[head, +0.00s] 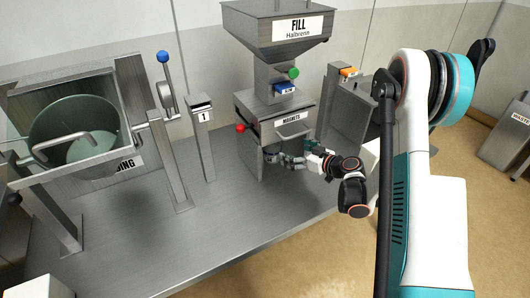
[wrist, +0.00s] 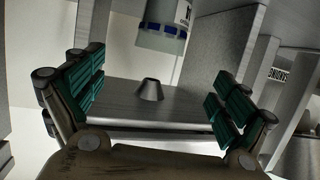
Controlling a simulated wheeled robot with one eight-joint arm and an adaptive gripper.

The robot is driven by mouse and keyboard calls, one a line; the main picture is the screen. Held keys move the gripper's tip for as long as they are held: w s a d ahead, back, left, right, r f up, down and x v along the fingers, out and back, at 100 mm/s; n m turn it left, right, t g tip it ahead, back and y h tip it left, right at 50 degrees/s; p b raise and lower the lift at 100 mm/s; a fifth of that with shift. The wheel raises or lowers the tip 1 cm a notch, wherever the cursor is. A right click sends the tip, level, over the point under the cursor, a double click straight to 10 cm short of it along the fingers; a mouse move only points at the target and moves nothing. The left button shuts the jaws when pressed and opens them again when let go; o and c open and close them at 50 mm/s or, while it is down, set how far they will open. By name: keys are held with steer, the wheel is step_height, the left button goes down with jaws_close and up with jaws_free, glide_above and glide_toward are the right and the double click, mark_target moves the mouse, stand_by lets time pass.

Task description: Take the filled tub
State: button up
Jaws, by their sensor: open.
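My gripper (head: 272,155) is at the lower front of the metal filling machine (head: 278,110), below its MAGNETS label. In the wrist view my gripper (wrist: 160,100) is open, its green-padded fingers wide apart with nothing between them touching. I cannot tell whether this is the filled tub. No tub is clear at my gripper in the head view.
A green drum (head: 75,130) with a bent bar sits in a tilted metal housing at left. A post labelled 1 (head: 202,115) and a blue-knobbed lever (head: 163,57) stand beside it. The metal bench (head: 200,225) is clear in front. A bin (head: 510,130) stands far right.

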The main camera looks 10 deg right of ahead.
mark_target(272, 150)
steer(key=b+x, duration=0.4)
steer(key=x, duration=0.9)
steer(key=shift+w+a+f, duration=0.15)
steer(key=shift+w+a, duration=0.05)
steer(key=shift+w, duration=0.05)
steer(key=c, duration=1.4)
steer(key=shift+r, duration=0.2)
steer(key=shift+c, duration=0.2)
